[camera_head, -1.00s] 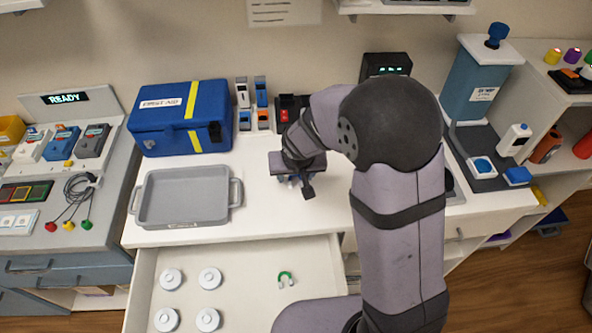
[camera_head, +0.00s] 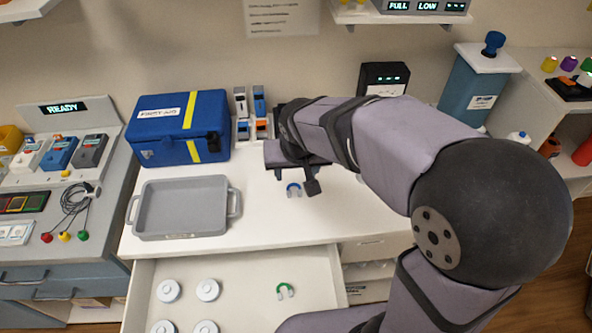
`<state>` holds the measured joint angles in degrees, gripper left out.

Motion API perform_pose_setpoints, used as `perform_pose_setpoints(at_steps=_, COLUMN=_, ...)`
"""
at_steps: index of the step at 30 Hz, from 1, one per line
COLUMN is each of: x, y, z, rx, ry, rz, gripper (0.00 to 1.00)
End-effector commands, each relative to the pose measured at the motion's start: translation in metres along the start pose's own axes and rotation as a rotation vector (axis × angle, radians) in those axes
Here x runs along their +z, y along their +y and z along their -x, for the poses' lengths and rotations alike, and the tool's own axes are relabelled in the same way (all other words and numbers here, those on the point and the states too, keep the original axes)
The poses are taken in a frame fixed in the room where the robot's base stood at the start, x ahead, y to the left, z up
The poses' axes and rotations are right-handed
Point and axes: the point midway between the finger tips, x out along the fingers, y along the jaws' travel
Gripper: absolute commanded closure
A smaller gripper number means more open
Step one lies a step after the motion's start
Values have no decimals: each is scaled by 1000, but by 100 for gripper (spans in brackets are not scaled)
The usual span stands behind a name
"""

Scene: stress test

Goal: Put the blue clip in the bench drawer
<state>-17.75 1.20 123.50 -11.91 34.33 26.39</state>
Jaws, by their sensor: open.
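The blue clip (camera_head: 293,187), a small arch with pale ends, shows on the white bench top just below my gripper (camera_head: 296,182) in the picture. My gripper is open, with its fingers pointing down close to the clip. I cannot tell whether they touch it or how high they are above the bench. The bench drawer (camera_head: 240,283) is pulled open at the front of the bench. In it lie a green clip (camera_head: 285,290) and several white discs (camera_head: 208,290).
A grey tray (camera_head: 183,233) sits left of my gripper, with a blue first aid box (camera_head: 165,140) behind it. Small blue, orange and grey devices (camera_head: 260,102) stand by the wall. My arm covers the right part of the bench.

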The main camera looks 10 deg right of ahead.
Motion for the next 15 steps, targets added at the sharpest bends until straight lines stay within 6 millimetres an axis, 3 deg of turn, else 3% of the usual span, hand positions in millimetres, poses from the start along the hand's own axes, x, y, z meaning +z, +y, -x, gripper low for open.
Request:
perform_pose_setpoints(at_steps=10, x=2, y=2, z=4, rx=2, ry=-6, rz=-1, gripper=50)
perform_pose_setpoints(at_steps=13, x=19, y=17, z=0, rx=15, ry=-43, rz=0, gripper=50)
perform_pose_setpoints(at_steps=15, x=42, y=35, z=-4, rx=27, ry=-95, rz=0, gripper=50)
